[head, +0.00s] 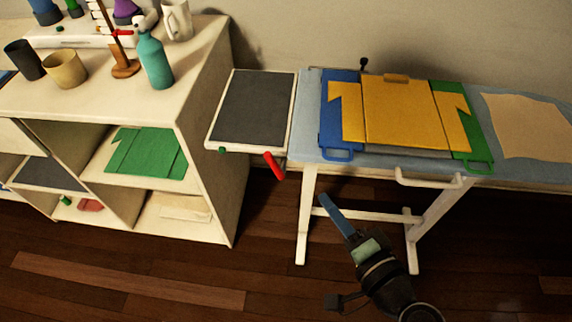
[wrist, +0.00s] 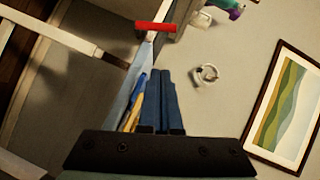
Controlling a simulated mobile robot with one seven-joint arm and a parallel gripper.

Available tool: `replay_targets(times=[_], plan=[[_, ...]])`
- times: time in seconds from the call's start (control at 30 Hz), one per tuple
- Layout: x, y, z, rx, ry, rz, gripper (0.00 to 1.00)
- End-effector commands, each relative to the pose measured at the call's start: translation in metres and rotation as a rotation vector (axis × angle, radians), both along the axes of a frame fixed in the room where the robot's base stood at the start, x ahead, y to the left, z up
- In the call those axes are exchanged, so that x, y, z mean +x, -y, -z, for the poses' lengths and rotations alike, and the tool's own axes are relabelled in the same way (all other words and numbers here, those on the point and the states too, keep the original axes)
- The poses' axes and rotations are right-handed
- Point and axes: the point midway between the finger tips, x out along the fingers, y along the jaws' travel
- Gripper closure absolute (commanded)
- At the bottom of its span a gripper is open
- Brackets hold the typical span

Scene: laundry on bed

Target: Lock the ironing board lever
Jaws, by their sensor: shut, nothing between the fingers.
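The ironing board (head: 311,115) stands right of the shelf unit on white legs, with a light blue top. A red lever (head: 273,165) hangs at a slant below its left end, under a dark grey panel with a pale rim (head: 252,108). In the wrist view a red bar (wrist: 155,27), which looks like the same lever, lies ahead of my fingertips. My gripper (head: 325,200) is shut and empty, in front of the board and below its top. It is right of and lower than the lever, apart from it. Its blue fingers (wrist: 158,75) also show in the wrist view.
A folding board with a yellow garment (head: 400,110) lies on the ironing board. A white bar handle (head: 430,183) juts from its front edge. The white legs (head: 307,215) stand beside my gripper. A shelf unit (head: 215,130) stands left. The floor in front is clear.

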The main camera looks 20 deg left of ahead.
Motion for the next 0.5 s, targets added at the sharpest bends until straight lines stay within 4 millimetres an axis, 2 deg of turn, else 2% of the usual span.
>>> replay_targets(times=[0.27, 0.5], plan=[[0.005, -0.005, 0.001, -0.001, 0.001, -0.001, 1.0], [0.032, -0.037, 0.009, -0.002, 0.001, -0.005, 1.0]])
